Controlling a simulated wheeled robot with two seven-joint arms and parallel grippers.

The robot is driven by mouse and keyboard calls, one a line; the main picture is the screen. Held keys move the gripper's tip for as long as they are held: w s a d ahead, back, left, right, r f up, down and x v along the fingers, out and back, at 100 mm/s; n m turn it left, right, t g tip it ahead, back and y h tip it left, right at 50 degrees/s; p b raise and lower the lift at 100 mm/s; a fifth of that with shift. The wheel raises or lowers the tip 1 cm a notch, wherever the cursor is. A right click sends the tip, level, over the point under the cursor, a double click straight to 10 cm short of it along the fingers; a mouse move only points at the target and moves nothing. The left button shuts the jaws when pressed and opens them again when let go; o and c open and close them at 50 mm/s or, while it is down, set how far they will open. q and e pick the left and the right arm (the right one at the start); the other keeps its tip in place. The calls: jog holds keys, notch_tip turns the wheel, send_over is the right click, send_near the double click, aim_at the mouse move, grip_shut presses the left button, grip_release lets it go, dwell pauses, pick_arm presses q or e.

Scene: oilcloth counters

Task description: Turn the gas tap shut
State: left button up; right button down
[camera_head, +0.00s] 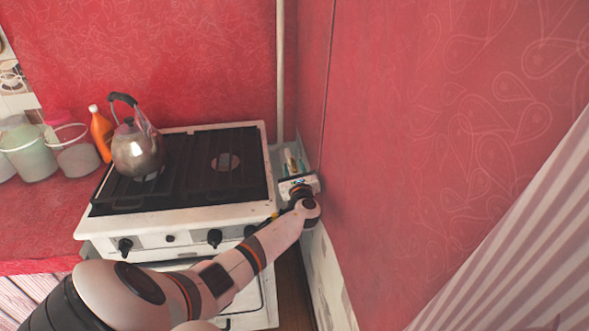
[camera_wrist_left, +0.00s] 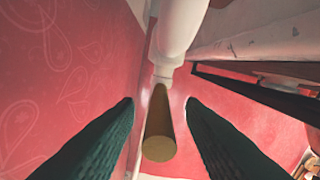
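In the left wrist view, a brass-coloured rod (camera_wrist_left: 158,128) points toward the camera from a white fitting (camera_wrist_left: 178,35). I take the rod for the gas tap's handle. My left gripper (camera_wrist_left: 160,108) is open, with one dark green finger on each side of the rod and a visible gap to both. In the head view, my left gripper (camera_head: 291,161) is in the narrow gap between the stove and the right wall, by the lower end of a white pipe (camera_head: 280,70). The tap is too small and covered there to make out. My right gripper is not in view.
The white stove (camera_head: 190,215) with black grates stands close on the left of my arm. A metal kettle (camera_head: 137,150) sits on it. An orange bottle (camera_head: 101,133) and pale buckets (camera_head: 32,153) stand further left. The red wall (camera_head: 400,150) is close on the right.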

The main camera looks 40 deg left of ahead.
pick_arm(q)
jog(key=shift+w, duration=0.1)
grip_shut()
jog(key=shift+a, duration=0.1)
jog(key=shift+s+a+r+m+t+h+p, duration=0.1)
jog(key=shift+s+a+m+t+h+p, duration=0.1)
jog(key=shift+m+t+h, duration=0.2)
jog(key=shift+s+a+m+t+h+p, duration=0.2)
jog(key=shift+m+t+h, duration=0.1)
jog(key=shift+m+t, duration=0.15)
jog(key=shift+s+a+m+t+h+b, duration=0.15)
jog(key=shift+m+t+h, duration=0.2)
jog(key=shift+t+h, duration=0.15)
jog(key=shift+s+a+m+t+h+b, duration=0.1)
jog(key=shift+m+t+h+b, duration=0.05)
jog(key=shift+m+t+h, duration=0.3)
grip_release()
